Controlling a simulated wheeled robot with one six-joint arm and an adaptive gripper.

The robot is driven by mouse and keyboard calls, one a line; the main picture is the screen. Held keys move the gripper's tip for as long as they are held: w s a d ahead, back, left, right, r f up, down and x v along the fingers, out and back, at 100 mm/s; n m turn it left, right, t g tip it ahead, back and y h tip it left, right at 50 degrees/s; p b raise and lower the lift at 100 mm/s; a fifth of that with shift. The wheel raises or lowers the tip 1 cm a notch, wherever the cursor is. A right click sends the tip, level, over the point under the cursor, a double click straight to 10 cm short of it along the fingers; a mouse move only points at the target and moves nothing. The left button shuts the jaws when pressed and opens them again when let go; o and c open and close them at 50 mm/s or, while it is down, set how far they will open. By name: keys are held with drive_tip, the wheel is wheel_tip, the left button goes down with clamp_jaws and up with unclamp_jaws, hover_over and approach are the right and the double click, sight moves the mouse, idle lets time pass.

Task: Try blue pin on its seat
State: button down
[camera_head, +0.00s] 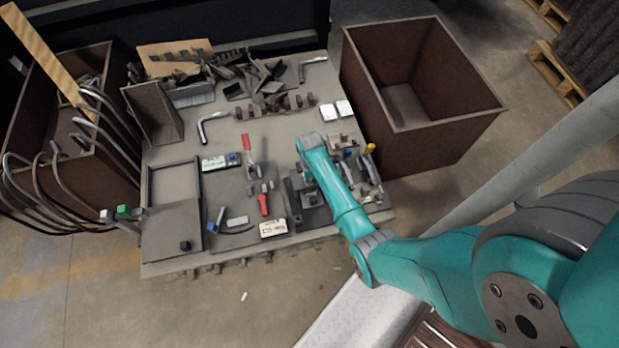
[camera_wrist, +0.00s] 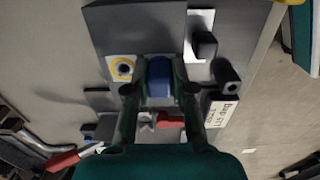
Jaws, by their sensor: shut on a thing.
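My gripper (camera_wrist: 160,92) is shut on a blue pin (camera_wrist: 159,75), which shows between the two fingers in the wrist view. A white plate with a yellow ring around a dark hole (camera_wrist: 123,68) lies just left of the pin; the pin is apart from it in the picture. Whether that ring is the pin's seat is not clear, and the pin's lower end is hidden. In the head view my arm hides most of the gripper and the held pin, over the dark fixture (camera_head: 305,200) at the table's right.
Red-handled clamps (camera_head: 263,205) and a white label (camera_head: 273,229) stand left of the fixture; a red handle shows in the wrist view (camera_wrist: 170,121). A yellow-topped part (camera_head: 370,149) stands to the right. A brown bin (camera_head: 425,130) borders the table's right. Scrap crowds the back.

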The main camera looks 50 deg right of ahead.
drive_tip(key=c, duration=0.9)
unclamp_jaws()
wheel_tip(320, 180, up, 12)
idle(0.4)
